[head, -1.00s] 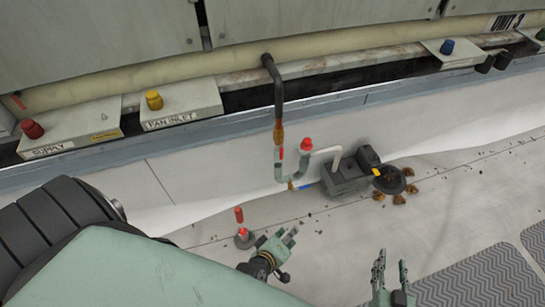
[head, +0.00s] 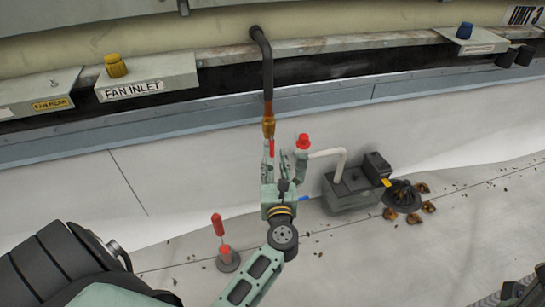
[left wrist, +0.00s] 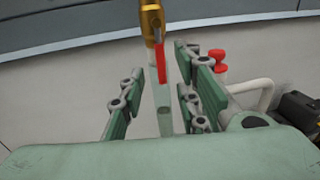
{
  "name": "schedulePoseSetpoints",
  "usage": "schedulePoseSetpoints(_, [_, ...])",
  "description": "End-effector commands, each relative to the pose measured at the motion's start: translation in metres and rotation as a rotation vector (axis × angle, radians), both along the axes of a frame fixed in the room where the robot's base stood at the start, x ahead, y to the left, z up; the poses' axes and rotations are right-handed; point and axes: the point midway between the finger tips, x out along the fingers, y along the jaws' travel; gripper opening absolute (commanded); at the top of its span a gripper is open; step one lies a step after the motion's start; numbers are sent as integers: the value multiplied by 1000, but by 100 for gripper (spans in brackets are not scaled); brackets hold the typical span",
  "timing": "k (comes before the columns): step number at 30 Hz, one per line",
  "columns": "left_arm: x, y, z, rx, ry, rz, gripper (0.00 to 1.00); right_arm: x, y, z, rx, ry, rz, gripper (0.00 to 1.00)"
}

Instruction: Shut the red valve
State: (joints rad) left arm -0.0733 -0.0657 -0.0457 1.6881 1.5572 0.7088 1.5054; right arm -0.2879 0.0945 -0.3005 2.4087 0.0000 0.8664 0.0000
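The red valve is a red lever (head: 271,147) on a brass valve body (head: 268,127), on the pipe that comes down from the wall. In the left wrist view the red lever (left wrist: 161,62) hangs down along the pale green pipe (left wrist: 165,112), below the brass body (left wrist: 152,22). My left gripper (head: 275,160) is raised just below the brass body. Its fingers are open, one on each side of the lever and pipe (left wrist: 160,75), with gaps visible. The gripper hides the lower pipe bend in the head view.
A red-capped pipe end (head: 303,142) stands close right of the gripper. A grey pump box (head: 348,190) with a white hose is further right. A red-handled piece (head: 218,226) stands on the floor to the left. A yellow-knobbed FAN INLET box (head: 150,78) sits above left.

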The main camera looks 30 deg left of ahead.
Motion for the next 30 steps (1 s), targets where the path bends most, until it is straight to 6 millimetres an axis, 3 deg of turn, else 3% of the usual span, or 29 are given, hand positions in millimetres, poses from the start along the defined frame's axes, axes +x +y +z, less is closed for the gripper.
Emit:
schedulePoseSetpoints(9, [39, 31, -1, 5, 2, -2, 30, 3, 1, 3, -4, -32, -3, 40])
schedulePoseSetpoints(21, [48, 38, 0, 5, 4, -2, 30, 4, 2, 6, -6, -40, -2, 40])
schedulePoseSetpoints(30, [48, 37, 0, 5, 4, -2, 6, 4, 2, 6, -6, -40, -2, 40])
